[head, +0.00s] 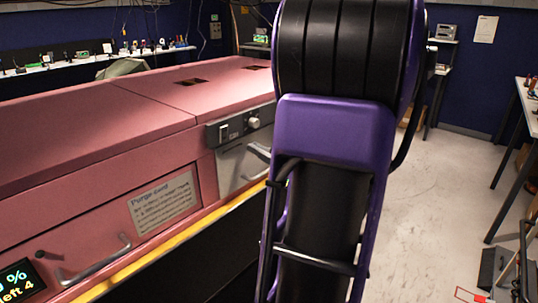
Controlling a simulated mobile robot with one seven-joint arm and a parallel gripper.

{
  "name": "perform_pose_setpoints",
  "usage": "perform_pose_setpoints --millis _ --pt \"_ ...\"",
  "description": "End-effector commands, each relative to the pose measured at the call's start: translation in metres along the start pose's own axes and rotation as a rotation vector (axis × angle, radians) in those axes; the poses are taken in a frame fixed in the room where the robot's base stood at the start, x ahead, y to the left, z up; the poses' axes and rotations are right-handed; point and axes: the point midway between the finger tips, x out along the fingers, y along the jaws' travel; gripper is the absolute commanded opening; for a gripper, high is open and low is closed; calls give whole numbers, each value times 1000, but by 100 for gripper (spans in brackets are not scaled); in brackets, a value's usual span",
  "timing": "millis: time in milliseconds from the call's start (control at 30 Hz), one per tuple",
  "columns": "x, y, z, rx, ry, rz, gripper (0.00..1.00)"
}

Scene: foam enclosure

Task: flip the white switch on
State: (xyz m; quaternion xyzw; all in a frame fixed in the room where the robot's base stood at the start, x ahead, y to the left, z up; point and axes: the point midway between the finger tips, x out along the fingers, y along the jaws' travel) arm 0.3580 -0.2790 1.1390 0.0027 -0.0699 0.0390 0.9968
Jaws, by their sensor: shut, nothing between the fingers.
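A dark control panel (240,125) is set in the front of the pink enclosure (110,135), left of my arm. On it a small light-framed rectangular switch (223,131) sits at the left end. A pale round knob (254,122) is to its right, with small markings between them. The switch is too small to tell whether it is on or off. My purple and black arm fills the middle of the view and hides what lies behind it to the right of the panel. My gripper is not visible in this view.
Below the panel is a grey metal door (243,165) with a handle. A sign (163,203), a metal handle (95,262) and a lit display (17,281) are further left. A yellow edge strip (170,248) runs below. Open floor (445,190) lies to the right.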

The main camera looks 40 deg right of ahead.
Motion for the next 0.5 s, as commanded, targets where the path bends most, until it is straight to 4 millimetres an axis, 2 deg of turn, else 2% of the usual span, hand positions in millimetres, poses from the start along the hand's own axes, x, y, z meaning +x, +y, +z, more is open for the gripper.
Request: perform_pose_setpoints --millis 33,200,333,500 --pt "13 1 0 -1 0 6 0" --pt "48 1 0 0 0 5 0" --pt "68 1 0 0 -1 3 0" --pt "82 0 0 0 0 1 0"
